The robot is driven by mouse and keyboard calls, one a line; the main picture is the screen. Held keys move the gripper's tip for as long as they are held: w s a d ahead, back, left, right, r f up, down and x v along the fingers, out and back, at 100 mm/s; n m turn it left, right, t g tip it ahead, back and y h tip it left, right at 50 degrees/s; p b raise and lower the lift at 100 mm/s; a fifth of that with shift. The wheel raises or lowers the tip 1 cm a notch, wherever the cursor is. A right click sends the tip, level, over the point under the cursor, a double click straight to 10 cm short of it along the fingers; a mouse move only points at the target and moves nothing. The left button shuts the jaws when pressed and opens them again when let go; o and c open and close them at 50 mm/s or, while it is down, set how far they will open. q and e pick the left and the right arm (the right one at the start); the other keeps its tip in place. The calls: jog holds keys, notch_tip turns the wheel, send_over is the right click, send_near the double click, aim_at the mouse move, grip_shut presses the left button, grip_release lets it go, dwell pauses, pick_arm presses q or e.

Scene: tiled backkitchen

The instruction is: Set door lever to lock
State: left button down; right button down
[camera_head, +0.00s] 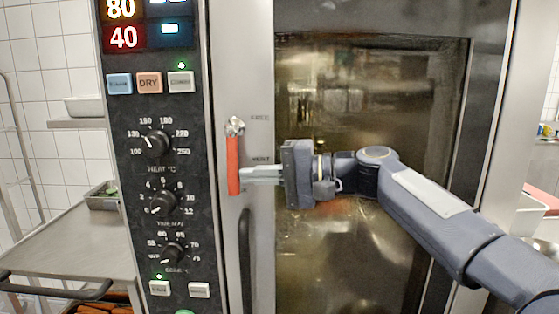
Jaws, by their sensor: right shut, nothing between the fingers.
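The door lever is a red handle (233,165) hanging straight down from a metal pivot (234,126) on the oven's door frame, with small hard-to-read labels beside it. My right gripper (244,173) comes in from the right. Its fingers are shut and empty, and the tips are at the right side of the red handle, touching or very close; I cannot tell which. The oven door (360,110) with its dark glass is behind my right arm and looks closed. My left gripper is out of view.
A control panel (160,215) with knobs, buttons and a lit display stands left of the lever. A dark vertical door handle (245,260) is below it. A metal table (75,245) stands at the lower left, with a tray (103,197) on it. A wall shelf (80,123) is above.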

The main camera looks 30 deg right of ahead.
jog(key=shift+a, duration=0.1)
dwell(0.5)
jog(key=f+v, duration=0.1)
jog(key=v, duration=0.7)
jog(key=s+a+f+n+g+h+p, duration=0.2)
jog(key=s+a+f+n+h+p, duration=0.1)
jog(key=s+f, duration=0.6)
jog(key=s+a+f+n+g+h+p, duration=0.3)
jog(key=s+a+f+h+p, duration=0.2)
jog(key=f, duration=0.9)
jog(key=s+a+p, duration=0.1)
jog(key=s, duration=0.2)
jog(key=shift+s+a+n+g, duration=0.3)
jog(key=shift+s+n, duration=0.1)
jog(key=shift+f, duration=0.1)
